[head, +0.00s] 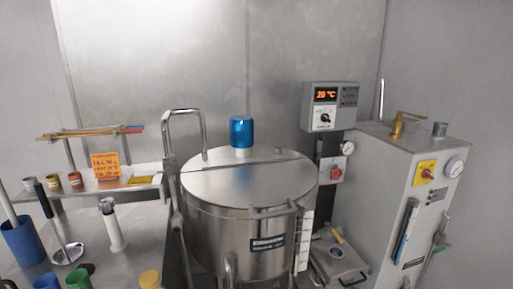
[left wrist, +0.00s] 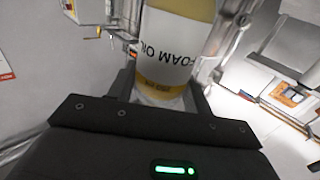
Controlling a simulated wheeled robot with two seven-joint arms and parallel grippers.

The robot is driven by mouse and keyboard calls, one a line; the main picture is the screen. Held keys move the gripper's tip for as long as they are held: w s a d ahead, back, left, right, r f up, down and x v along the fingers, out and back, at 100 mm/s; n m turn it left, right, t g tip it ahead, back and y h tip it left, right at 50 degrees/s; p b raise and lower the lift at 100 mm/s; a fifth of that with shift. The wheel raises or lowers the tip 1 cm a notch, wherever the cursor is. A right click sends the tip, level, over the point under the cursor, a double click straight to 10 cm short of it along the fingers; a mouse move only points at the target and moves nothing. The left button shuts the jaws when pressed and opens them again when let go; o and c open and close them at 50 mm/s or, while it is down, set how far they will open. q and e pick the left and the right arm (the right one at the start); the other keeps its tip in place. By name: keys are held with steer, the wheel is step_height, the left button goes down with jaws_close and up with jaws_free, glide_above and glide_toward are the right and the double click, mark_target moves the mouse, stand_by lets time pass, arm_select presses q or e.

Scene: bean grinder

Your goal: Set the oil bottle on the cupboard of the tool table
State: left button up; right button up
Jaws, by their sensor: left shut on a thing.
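My left gripper (left wrist: 160,93) is shut on the oil bottle (left wrist: 172,75), which has yellow contents and a white label reading "FOAM OIL". The label's letters appear upside down in the left wrist view. The bottle's top is cut off by the picture edge. Neither gripper nor the bottle shows in the head view. The tool table (head: 135,240) is at the left of the head view, with a raised shelf (head: 115,184) at its back. I cannot tell for sure which part is the cupboard.
The shelf holds small pots (head: 75,180), an orange sign (head: 106,165) and a yellow piece (head: 141,180). Blue containers, a white-handled tool (head: 112,226) and cups stand on the table. A steel tank (head: 240,225) with a blue motor stands right of it, then a grey cabinet (head: 385,210).

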arm_select(q)
steer(key=n+y, duration=0.1)
steer(key=y, duration=0.1)
steer(key=w+d+r+n+t+y, duration=0.1)
steer(key=y, duration=0.1)
steer(key=w+d+r+n+y, duration=0.1)
steer(key=n+y, duration=0.1)
steer(key=shift+w+t, duration=0.1)
steer(key=shift+t, duration=0.2)
steer(key=shift+w+d+r+n+y, duration=0.1)
steer(key=shift+d+r+n+y, duration=0.1)
steer(key=shift+d+r+y, duration=0.25)
steer(key=shift+w+d+r+n+y, duration=0.1)
steer(key=shift+d+r+n+y, duration=0.15)
steer(key=shift+d, duration=0.3)
